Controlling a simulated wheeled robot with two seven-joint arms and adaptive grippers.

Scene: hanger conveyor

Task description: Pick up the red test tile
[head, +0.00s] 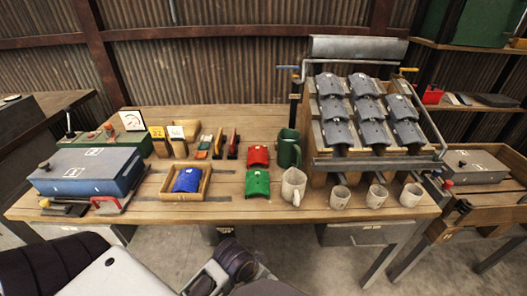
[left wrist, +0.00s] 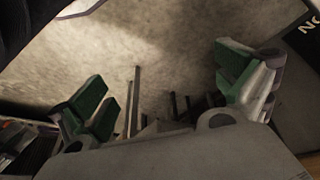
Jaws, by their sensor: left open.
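The red test tile (head: 258,156) is a small curved piece lying on the wooden workbench (head: 225,211) in the head view, near the middle. A matching green tile (head: 257,183) lies just in front of it, and a blue tile (head: 187,180) lies in a wooden tray (head: 165,194) to the left. My left gripper (left wrist: 165,88) is open in the left wrist view, its green-padded fingers wide apart with nothing between them. That view shows grey floor and no tile. My right gripper is not in view.
A green mug (head: 289,150) stands right of the red tile, with a pale jug (head: 293,187) in front. Several pale cups stand along the right front edge. A rack (head: 315,130) of grey tiles rises behind them. A blue box (head: 88,172) sits at the left.

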